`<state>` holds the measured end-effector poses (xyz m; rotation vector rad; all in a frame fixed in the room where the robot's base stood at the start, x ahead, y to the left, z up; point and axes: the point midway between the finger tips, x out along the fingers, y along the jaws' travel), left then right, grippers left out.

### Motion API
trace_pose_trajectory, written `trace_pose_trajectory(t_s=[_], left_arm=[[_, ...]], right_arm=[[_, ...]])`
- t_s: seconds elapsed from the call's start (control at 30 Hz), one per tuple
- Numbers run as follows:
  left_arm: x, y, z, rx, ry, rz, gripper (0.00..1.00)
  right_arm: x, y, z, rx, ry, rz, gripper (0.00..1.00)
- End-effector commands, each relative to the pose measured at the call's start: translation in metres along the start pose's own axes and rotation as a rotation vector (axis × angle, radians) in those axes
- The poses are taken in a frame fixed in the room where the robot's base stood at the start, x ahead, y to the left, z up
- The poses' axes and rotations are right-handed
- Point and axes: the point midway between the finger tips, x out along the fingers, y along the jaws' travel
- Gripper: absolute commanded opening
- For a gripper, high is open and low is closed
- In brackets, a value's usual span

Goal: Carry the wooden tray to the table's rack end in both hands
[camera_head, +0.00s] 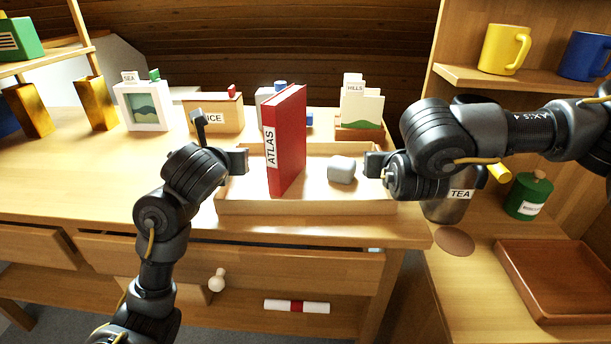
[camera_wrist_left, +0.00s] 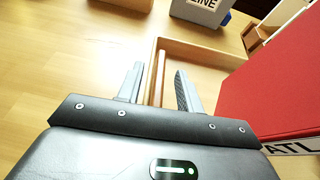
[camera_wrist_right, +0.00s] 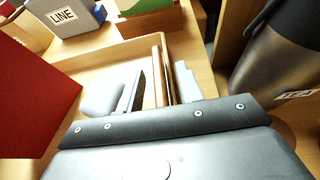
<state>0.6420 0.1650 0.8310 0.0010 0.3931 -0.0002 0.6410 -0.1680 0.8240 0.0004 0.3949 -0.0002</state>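The wooden tray (camera_head: 310,208) sits on the table (camera_head: 110,195) near its front right corner. A red ATLAS book (camera_head: 288,140) stands upright in it, with a grey block (camera_head: 341,170) to its right. My left gripper (camera_head: 240,160) is at the tray's left wall. In the left wrist view its fingers (camera_wrist_left: 160,90) are open on either side of that wall (camera_wrist_left: 157,72). My right gripper (camera_head: 375,165) is at the right wall. In the right wrist view its fingers (camera_wrist_right: 163,88) are open astride that wall (camera_wrist_right: 158,70), with narrow gaps showing.
A framed picture (camera_head: 145,105), a wooden box (camera_head: 215,112) and a HILLS stand (camera_head: 361,108) line the table behind the tray. A wooden shelf frame (camera_head: 45,60) stands far left. A TEA canister (camera_head: 445,208) stands close right of my right gripper. The table's left part is clear.

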Motion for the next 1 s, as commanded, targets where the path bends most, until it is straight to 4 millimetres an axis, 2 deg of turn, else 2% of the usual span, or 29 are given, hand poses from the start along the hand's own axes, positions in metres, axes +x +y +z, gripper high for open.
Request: trace_pose_trajectory(t_s=[0.13, 0.43, 0.47, 0.73, 1.0], left_arm=[[0.0073, 0.0005, -0.0005, 0.0, 0.001, 0.001, 0.36], [0.0084, 0.0003, -0.0005, -0.001, 0.0, 0.0, 0.36], [0.0084, 0.0003, -0.0005, -0.001, 0.0, 0.0, 0.35], [0.0082, 0.0003, -0.0005, -0.001, 0.0, 0.0, 0.0], [0.0082, 0.0004, -0.0005, -0.001, 0.0, 0.0, 0.0]], right_arm=[[0.0073, -0.0004, -0.0001, 0.001, -0.001, -0.001, 0.36], [0.0085, -0.0001, 0.0003, 0.0, -0.002, 0.0, 0.36], [0.0084, -0.0001, 0.0003, 0.0, -0.002, 0.0, 0.35], [0.0083, -0.0001, 0.0002, 0.0, -0.002, 0.0, 0.0], [0.0083, -0.0003, 0.0002, 0.0, -0.001, -0.001, 0.0]])
